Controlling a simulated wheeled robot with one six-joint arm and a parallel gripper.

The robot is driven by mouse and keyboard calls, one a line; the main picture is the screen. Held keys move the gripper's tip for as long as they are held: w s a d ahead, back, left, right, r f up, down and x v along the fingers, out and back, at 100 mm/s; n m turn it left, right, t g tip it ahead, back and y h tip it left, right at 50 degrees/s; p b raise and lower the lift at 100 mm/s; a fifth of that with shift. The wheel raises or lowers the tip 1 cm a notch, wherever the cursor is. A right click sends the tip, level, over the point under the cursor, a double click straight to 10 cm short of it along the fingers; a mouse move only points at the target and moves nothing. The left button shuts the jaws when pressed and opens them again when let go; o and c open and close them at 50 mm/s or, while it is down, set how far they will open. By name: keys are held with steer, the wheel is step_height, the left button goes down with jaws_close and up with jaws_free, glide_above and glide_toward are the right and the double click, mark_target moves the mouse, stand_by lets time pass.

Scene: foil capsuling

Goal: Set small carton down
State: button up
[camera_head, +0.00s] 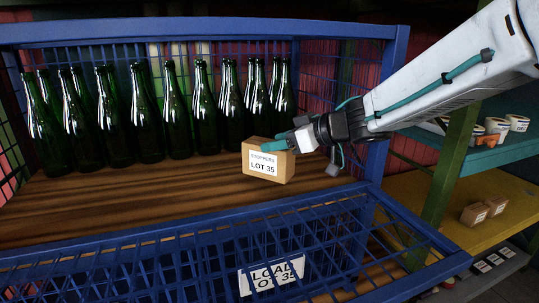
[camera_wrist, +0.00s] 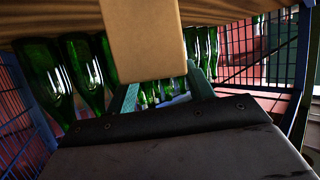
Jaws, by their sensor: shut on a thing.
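The small carton (camera_head: 268,162) is a brown box with a white label reading "STOPPERS LOT 35". It is in the blue wire cage, at the right part of the wooden floor, in front of the bottles. My gripper (camera_head: 273,145) is shut on the carton from the right, with a teal finger at its top. In the wrist view the carton (camera_wrist: 145,40) fills the top middle, and the gripper's teal fingers (camera_wrist: 160,90) reach toward it. I cannot tell whether the carton's underside touches the wooden floor (camera_head: 120,205).
Several green bottles (camera_head: 147,115) stand in rows behind the carton. The cage's folded front panel (camera_head: 240,225) carries a "LOAD LOT 35" sign (camera_head: 271,276). A blue post (camera_head: 385,120) stands close to my arm. Bare floor lies left of the carton. Shelves with cups (camera_head: 495,126) are at right.

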mark_target(272, 154)
steer(key=shift+w+a+f, duration=0.1)
steer(key=shift+w+a, duration=0.4)
steer(key=shift+a, duration=0.35)
steer(key=shift+f, duration=1.7)
steer(key=shift+f, duration=0.15)
steer(key=o, duration=1.5)
steer(key=shift+d+r, duration=0.15)
steer(key=shift+r, duration=0.05)
steer(key=v, duration=1.1)
steer(key=shift+s+d, duration=0.25)
